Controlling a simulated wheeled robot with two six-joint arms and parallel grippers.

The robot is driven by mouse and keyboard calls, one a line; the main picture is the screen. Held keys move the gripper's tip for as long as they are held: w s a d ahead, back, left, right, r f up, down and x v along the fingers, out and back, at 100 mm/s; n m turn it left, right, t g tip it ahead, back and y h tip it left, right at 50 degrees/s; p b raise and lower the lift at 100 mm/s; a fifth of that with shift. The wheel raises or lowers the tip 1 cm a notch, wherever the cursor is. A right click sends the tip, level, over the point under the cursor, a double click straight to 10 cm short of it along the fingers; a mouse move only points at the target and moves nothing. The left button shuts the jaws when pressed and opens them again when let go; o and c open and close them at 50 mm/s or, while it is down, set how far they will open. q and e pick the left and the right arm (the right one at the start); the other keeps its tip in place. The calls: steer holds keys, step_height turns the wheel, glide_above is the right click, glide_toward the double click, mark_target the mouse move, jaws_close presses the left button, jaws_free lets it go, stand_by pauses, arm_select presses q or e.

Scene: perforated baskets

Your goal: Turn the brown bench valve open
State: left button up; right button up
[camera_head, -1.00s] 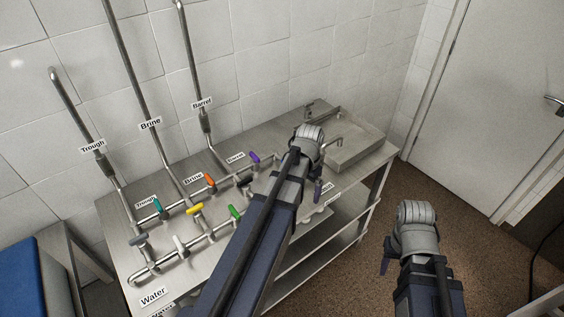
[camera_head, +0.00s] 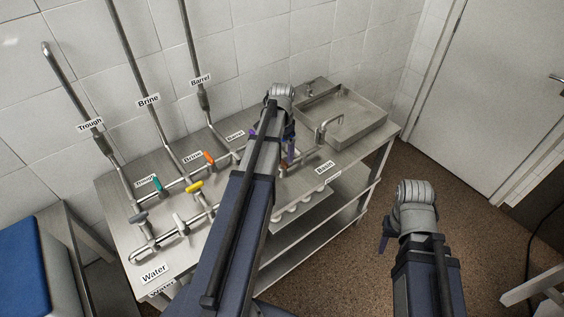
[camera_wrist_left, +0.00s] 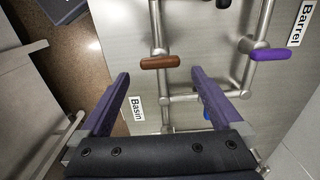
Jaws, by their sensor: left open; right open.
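The brown valve handle (camera_wrist_left: 160,62) shows in the upper middle of the left wrist view, lying crosswise over a steel pipe. In the head view only a small brown part (camera_head: 284,165) shows beside my left gripper. My left gripper (camera_wrist_left: 160,77) is open, with its two purple fingers apart and nothing between them. The brown handle appears just beyond the fingertips, roughly centred between them; I cannot tell any contact. In the head view the left gripper (camera_head: 290,143) points down over the bench. My right gripper (camera_head: 385,241) is open and empty, off the bench over the floor.
Orange (camera_head: 209,158), yellow (camera_head: 194,187) and teal (camera_head: 157,183) handles are further left. A steel sink (camera_head: 345,115) is at the bench's right end. Upright pipes stand along the wall.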

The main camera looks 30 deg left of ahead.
mark_target(282, 160)
arm_select(q)
step_height(282, 160, down, 5)
steer(key=b, duration=0.3)
steer(key=shift+r+b, duration=0.1)
steer(key=shift+b, duration=0.3)
steer(key=c, duration=1.2)
